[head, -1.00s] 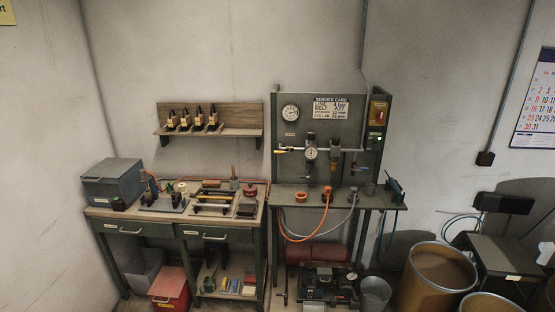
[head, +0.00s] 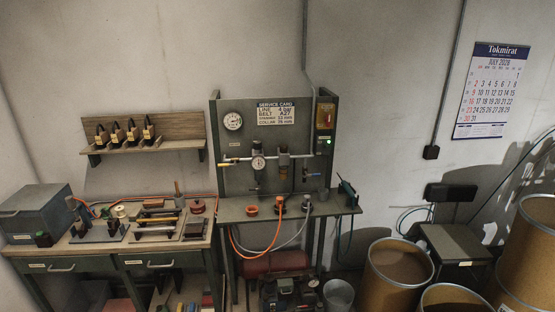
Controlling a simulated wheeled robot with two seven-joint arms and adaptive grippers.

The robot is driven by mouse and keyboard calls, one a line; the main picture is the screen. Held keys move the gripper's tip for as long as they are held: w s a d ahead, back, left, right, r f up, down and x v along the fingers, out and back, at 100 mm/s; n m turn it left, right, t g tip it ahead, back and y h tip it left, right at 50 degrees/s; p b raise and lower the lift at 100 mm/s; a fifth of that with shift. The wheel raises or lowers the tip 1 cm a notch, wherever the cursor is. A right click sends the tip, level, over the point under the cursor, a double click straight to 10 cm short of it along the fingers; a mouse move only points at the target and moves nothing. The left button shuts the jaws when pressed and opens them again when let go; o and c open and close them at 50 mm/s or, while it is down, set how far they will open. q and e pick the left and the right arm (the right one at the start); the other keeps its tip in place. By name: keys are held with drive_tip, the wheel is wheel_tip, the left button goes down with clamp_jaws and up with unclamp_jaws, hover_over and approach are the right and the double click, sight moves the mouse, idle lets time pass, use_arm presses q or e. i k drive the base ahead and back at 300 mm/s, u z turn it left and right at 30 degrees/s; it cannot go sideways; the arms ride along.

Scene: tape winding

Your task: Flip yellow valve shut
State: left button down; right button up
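A small yellow valve handle (head: 227,164) sits at the left end of the pale horizontal pipe on the grey service panel (head: 240,188). The handle looks roughly in line with the pipe, but it is too small to be sure of its position. A round pressure gauge (head: 258,163) hangs on the pipe to its right. A second dial (head: 233,121) is higher on the panel. Neither of my grippers shows in the head view.
A workbench (head: 62,246) with tools and a grey metal box (head: 32,211) stands left of the panel. Barrels (head: 397,265) and a stool (head: 455,243) crowd the right. Orange and grey hoses hang below the panel's shelf (head: 335,206). The wall calendar (head: 491,92) is at right.

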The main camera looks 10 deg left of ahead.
sight(235, 162)
drive_tip(key=z, duration=0.6)
drive_tip(key=i, duration=1.65)
drive_tip(key=u, duration=0.75)
drive_tip(key=i, duration=0.6)
drive_tip(key=u, duration=0.6)
